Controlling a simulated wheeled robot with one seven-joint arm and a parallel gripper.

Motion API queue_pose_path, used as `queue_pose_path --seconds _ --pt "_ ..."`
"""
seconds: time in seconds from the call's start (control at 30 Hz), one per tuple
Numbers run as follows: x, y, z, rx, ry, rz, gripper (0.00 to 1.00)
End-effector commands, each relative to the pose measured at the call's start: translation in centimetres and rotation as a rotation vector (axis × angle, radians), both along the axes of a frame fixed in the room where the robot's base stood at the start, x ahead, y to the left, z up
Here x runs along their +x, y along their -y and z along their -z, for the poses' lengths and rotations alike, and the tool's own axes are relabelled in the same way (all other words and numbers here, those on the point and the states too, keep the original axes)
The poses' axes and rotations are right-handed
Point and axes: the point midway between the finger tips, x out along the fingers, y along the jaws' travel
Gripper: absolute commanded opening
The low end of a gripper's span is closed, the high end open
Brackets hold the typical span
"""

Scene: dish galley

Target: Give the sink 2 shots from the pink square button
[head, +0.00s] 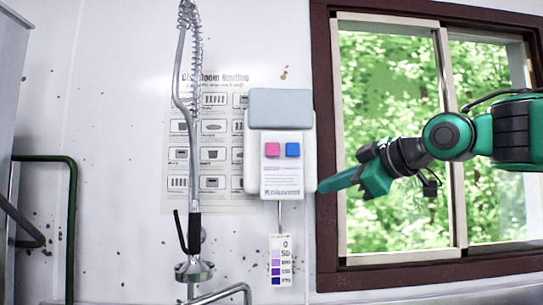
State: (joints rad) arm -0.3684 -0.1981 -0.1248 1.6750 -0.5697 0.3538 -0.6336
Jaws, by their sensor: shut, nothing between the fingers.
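The pink square button (272,150) is on the upper front of a white wall dispenser (251,180) with a grey top. A blue square button (292,149) sits just to its right. My gripper (323,187) is shut and empty, its tips pointing left. In the picture the tips lie close to the right edge of the dispenser, lower than the buttons. I cannot tell if they touch it. The sink basin itself does not show clearly.
A spray faucet (194,200) with a spring hose stands left of the dispenser, before a wall poster (210,195). A colour test strip (280,262) hangs below the dispenser. A brown-framed window (390,100) is behind my arm. A green rail (72,220) is at left.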

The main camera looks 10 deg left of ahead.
Motion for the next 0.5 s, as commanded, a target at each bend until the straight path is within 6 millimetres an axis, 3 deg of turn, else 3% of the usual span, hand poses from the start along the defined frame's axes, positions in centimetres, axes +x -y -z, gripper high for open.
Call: queue_pose_path --seconds 0.03,0.2,0.33,0.5 --pt "-0.6 -1.8 -1.5 0.004 0.044 -0.046 0.00" --pt "-3.1 -6.5 -5.9 0.023 0.177 -0.179 0.00" --pt "-4.7 -8.7 -7.9 0.035 0.243 -0.243 0.00" --pt "-5.6 -9.7 -9.0 0.042 0.278 -0.277 0.00"
